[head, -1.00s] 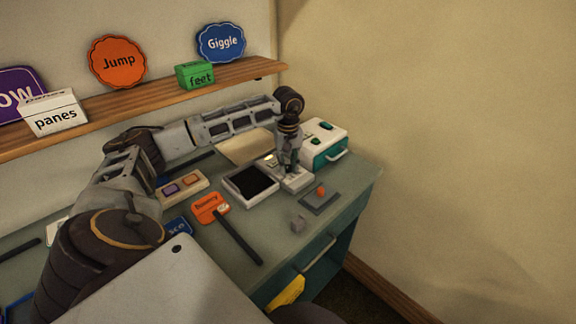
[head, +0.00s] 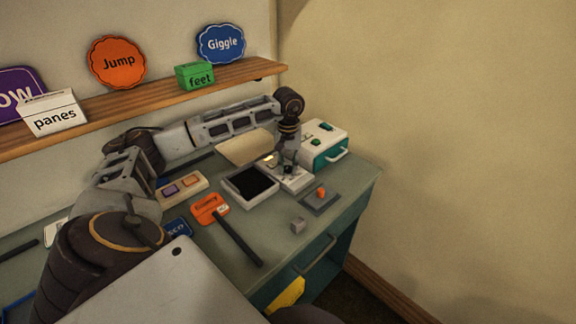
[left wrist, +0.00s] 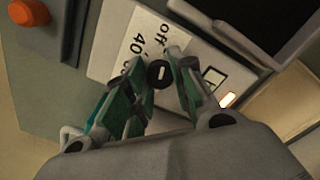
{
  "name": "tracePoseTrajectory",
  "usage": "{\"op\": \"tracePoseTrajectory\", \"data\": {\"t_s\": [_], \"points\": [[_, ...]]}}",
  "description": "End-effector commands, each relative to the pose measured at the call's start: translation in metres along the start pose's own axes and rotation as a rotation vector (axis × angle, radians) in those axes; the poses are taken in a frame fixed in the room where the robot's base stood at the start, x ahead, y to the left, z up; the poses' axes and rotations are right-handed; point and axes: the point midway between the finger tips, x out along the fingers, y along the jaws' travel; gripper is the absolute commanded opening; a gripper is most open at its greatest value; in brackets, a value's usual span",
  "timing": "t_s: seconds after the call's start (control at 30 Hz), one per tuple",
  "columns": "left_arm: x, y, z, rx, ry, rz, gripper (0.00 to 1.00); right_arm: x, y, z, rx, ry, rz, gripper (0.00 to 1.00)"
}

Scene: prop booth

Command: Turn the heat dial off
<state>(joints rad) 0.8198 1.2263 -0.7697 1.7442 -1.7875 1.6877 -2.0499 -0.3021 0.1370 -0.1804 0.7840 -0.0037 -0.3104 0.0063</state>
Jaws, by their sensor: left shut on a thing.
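The heat dial (left wrist: 157,78) is a small black knob with a white mark, on a white panel (left wrist: 108,52) printed "off" and "40" in the left wrist view. My left gripper (left wrist: 160,72) has its green-sided fingers shut on the dial, one on each side. I cannot tell which label the mark points to. In the head view the left gripper (head: 288,168) reaches down onto the white panel (head: 297,183) and hides the dial. A small light (left wrist: 228,100) glows on the panel beside a printed outline. My right gripper is not in view.
A black-topped scale-like tray (head: 250,184) adjoins the panel. A teal and white box (head: 324,148) stands behind. A grey plate with an orange knob (head: 320,194), a grey cube (head: 297,226) and an orange-headed paddle (head: 209,208) lie in front. A shelf (head: 150,101) runs above.

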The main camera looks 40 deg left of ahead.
Motion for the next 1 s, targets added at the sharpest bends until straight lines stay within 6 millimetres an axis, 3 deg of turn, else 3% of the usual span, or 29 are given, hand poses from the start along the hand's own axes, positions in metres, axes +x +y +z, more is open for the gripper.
{"op": "tracePoseTrajectory", "data": {"t_s": [0.03,0.07,0.2,0.67,1.0], "points": [[-0.001,0.000,-0.001,-0.001,0.003,0.002,0.01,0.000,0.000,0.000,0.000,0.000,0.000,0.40],[-0.001,0.000,-0.001,-0.001,0.003,0.002,0.28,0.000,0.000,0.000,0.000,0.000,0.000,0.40],[-0.001,0.000,-0.001,-0.001,0.002,0.001,0.46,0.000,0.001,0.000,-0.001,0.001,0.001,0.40],[-0.004,0.000,0.000,-0.001,0.001,0.001,0.48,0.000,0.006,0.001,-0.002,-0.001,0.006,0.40],[-0.036,0.001,-0.001,-0.001,0.002,0.003,0.48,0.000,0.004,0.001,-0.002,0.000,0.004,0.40]]}}
